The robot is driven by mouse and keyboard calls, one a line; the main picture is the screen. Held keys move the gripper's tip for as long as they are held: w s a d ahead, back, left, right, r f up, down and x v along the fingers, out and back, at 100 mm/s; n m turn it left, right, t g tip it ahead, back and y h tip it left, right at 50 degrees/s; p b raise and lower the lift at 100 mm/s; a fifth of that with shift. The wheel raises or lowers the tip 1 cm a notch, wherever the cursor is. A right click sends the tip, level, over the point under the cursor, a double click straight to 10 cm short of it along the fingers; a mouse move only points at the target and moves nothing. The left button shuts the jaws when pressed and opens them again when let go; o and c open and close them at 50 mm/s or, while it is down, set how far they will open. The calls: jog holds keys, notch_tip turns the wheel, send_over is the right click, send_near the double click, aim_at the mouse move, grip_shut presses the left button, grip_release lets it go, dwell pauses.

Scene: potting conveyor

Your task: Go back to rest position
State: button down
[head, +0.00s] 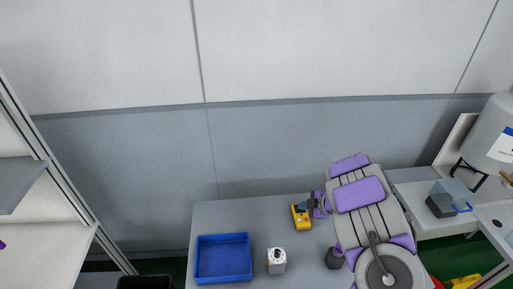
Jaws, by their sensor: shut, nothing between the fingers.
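My grey and purple arm fills the right of the grey table in the head view. My gripper (312,204) shows small and dark at the left side of the arm, partly hidden by it. It is shut and holds nothing. It appears close beside a yellow device (301,217) with a dark top on the table; whether they touch I cannot tell.
A blue tray (223,279) and a white box (276,266) with a dark mark on top are on the grey table (250,218). A black bin (145,283) is at lower left, near shelves. At right, a clear-topped dark box (441,205) sits by a large grey container (490,145).

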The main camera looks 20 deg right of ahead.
jog(key=w+d+r+m+h, duration=0.3)
jog(key=d+r+h, duration=0.5)
jog(key=r, duration=0.4)
jog(key=s+r+m+g+h+b, duration=0.1)
jog(key=s+r+m+h, duration=0.1)
jog(key=s+r+m, duration=0.35)
jog(key=s+r+m+g+h, duration=0.1)
jog(key=s+r+m+h, duration=0.1)
jog(key=r, duration=0.7)
jog(key=s+a+f+m+g+y, duration=0.1)
jog(key=s+a+g+y, duration=0.3)
jog(key=s+a, duration=1.2)
jog(key=s+a+f+m+g+y+b, duration=0.1)
jog(key=s+a+m+g+y, duration=0.2)
jog(key=s+a, duration=1.2)
jog(key=a+g, duration=0.1)
jog(key=a, duration=0.2)
jog(key=shift+s+a+y, duration=0.25)
jog(key=shift+s+y, duration=0.1)
jog(key=shift+y, duration=0.05)
